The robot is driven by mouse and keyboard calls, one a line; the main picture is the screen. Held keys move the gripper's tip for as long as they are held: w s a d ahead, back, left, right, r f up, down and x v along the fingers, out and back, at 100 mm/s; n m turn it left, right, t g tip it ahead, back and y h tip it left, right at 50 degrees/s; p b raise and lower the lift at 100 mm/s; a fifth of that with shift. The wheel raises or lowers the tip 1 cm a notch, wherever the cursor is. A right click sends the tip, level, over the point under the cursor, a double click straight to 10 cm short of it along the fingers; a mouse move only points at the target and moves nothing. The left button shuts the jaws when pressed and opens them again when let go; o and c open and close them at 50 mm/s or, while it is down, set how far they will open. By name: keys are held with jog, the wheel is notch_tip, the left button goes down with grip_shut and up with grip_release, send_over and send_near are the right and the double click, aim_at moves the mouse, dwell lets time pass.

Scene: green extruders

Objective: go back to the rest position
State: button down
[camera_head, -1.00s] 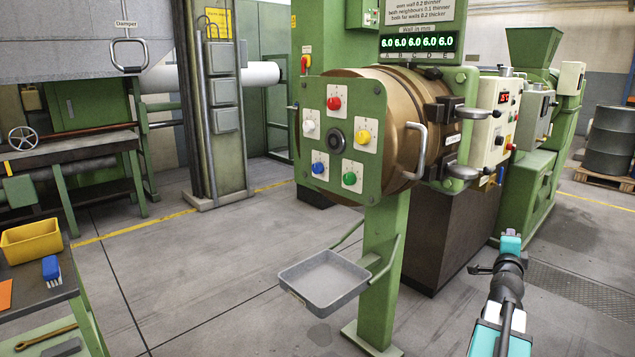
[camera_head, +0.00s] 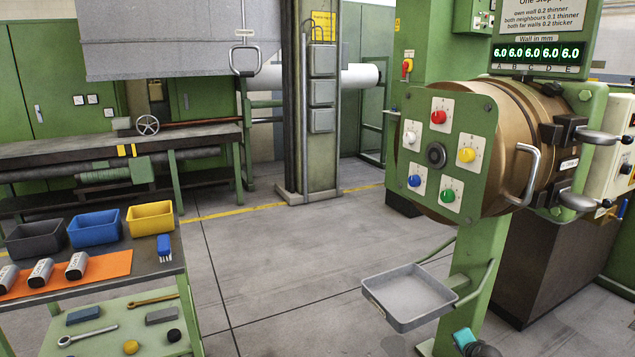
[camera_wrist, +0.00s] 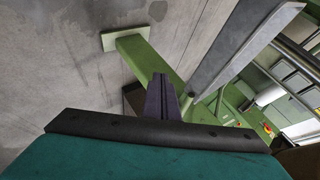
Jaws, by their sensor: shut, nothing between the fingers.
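In the wrist view my gripper (camera_wrist: 161,97) shows as two dark fingers pressed together, with nothing between them. Behind them are a green post (camera_wrist: 145,58) and the edge of the grey tray (camera_wrist: 240,45), both apart from the fingers as far as I can see. In the head view only a teal and black piece of my arm shows at the bottom edge, right of centre, in front of the machine's post. The fingers cannot be made out there.
The green extruder head (camera_head: 440,155) with coloured knobs stands right. Its grey tray (camera_head: 408,297) sticks out low on a bracket. A workbench (camera_head: 150,262) at left holds black, blue and yellow bins (camera_head: 150,217) and metal pieces on an orange mat. The floor between is clear.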

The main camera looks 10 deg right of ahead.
jog(key=s+a+f+n+g+y+p, duration=0.1)
jog(key=s+a+f+n+g+y, duration=0.2)
jog(key=a+f, duration=0.45)
jog(key=s+a+f+n+g+p, duration=0.15)
jog(key=s+a+f, duration=0.3)
jog(key=a, duration=0.55)
jog(key=s+a+f+n+g+y, duration=0.2)
jog(key=s+a+f+n, duration=0.3)
jog(key=a, duration=0.4)
jog(key=s+a+f+n+g, duration=0.2)
jog(key=s+a, duration=0.1)
jog(key=s, duration=0.4)
jog(key=s+a+f+n+g+h+p, duration=0.1)
jog(key=s+a+f+n+g, duration=0.1)
jog(key=s, duration=0.6)
jog(key=s+a+f+n+g+p, duration=0.1)
jog(key=s+a+f+n+g, duration=0.1)
jog(key=s+a+g, duration=0.2)
jog(key=shift+s+a+f+h, duration=0.35)
jog(key=shift+s+a, duration=0.8)
jog(key=shift+s, duration=0.7)
jog(key=c, duration=2.5)
grip_release()
